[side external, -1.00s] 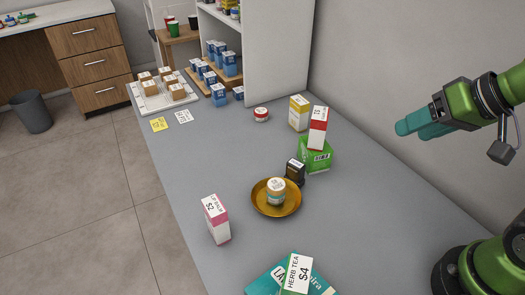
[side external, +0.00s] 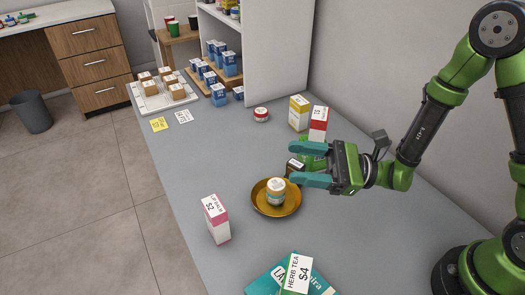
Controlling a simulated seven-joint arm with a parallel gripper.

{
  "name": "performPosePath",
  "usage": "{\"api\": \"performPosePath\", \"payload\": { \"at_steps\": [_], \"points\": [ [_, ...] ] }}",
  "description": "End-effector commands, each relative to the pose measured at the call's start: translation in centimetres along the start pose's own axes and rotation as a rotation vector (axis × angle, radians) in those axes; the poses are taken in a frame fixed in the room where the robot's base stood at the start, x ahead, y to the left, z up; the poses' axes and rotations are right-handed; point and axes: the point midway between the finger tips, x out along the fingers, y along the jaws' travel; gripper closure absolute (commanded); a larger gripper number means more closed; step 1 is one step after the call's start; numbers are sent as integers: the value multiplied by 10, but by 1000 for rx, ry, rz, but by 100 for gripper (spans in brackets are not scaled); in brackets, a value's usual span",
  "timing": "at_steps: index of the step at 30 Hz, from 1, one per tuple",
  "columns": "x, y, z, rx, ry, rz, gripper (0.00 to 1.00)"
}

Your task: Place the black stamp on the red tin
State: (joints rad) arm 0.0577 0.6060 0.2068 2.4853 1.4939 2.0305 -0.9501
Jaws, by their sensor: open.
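The black stamp (side external: 292,171), a small dark block with a white label on top, stands just behind the gold dish on the grey counter. It is partly hidden by my gripper. My gripper (side external: 291,163) is open, its two teal fingers pointing left, one on the far side of the stamp and one on the near side in the picture. I cannot tell whether the fingers are level with the stamp or above it, or whether they touch it. The red tin (side external: 261,115), small and round with a pale label on top, stands farther back on the counter.
A gold dish (side external: 262,208) holds a small white-lidded jar (side external: 276,191) close to my lower finger. A green box (side external: 313,147), a red-and-white box (side external: 318,121) and a yellow box (side external: 299,112) stand behind my gripper. A pink box (side external: 216,220) stands front left.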

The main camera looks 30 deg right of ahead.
Motion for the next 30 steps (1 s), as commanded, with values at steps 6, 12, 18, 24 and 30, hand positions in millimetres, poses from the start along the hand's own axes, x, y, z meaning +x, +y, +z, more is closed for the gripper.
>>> {"api": "performPosePath", "payload": {
  "at_steps": [6,12,18,24,30],
  "points": [
    [-49,-47,-95,125,174,-511,42],
    [-79,-48,-134,156,285,-686,42],
    [-70,-56,-142,160,293,-700,42],
    [-60,-65,-147,163,294,-699,42],
    [-40,-82,-155,162,292,-699,42]
  ]
}}
